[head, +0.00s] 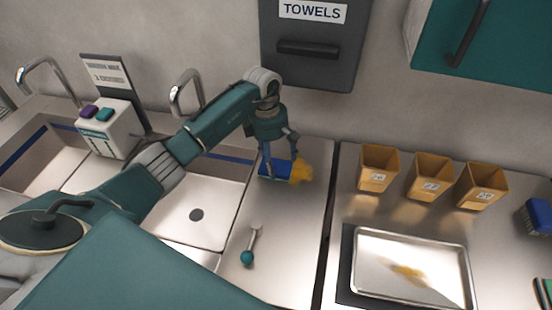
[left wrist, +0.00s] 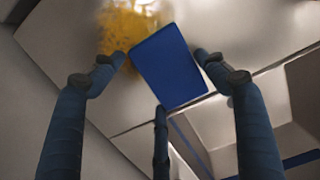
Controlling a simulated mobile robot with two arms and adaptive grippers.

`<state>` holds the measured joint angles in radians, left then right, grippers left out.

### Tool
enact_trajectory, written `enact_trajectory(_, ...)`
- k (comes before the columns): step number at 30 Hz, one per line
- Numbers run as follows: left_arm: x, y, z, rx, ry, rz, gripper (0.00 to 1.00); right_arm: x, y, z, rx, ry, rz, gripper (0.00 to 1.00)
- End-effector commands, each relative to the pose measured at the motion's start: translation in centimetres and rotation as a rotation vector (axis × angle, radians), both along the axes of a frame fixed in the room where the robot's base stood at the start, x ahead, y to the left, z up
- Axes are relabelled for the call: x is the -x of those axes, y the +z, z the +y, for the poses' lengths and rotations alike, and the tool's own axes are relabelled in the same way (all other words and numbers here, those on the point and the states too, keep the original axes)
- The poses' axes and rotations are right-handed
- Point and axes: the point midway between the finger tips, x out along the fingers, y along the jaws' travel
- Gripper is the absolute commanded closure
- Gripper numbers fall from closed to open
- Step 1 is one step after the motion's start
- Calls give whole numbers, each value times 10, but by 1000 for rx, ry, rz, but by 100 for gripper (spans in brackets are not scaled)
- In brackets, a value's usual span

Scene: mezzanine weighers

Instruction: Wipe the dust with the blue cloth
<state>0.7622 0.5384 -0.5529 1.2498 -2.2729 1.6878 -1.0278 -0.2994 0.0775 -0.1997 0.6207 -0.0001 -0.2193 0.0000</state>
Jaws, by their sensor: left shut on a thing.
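The blue cloth (head: 272,172) looks like a flat blue pad. My left gripper (head: 278,160) is shut on it, reaching down to the steel counter right of the sink. The yellow dust (head: 301,172) lies directly right of the cloth, and the cloth's edge meets or overlaps it. In the left wrist view the cloth (left wrist: 168,66) sits between the fingers of the left gripper (left wrist: 160,68), with the yellow dust (left wrist: 128,28) at its upper left. Whether the cloth presses on the counter is hard to tell. My right gripper is not in view.
A steel sink (head: 197,215) is on the left. A teal-ended metal tool (head: 247,257) lies on the counter in front. Several tan bins, including one (head: 378,170), stand right, behind a metal tray (head: 385,300) with a yellowish smear. A grey towel dispenser (head: 312,68) hangs above.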

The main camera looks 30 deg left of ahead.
Motion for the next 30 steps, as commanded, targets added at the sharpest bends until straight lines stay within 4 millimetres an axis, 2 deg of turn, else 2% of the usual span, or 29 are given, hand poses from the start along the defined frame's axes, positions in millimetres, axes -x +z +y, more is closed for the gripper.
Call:
enact_trajectory(11,-1,-5,-1,0,0,-1,47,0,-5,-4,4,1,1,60)
enact_trajectory(24,-9,-4,-34,1,-2,-1,47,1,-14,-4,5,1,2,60)
enact_trajectory(30,-10,-3,-40,0,1,0,47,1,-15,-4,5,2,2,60)
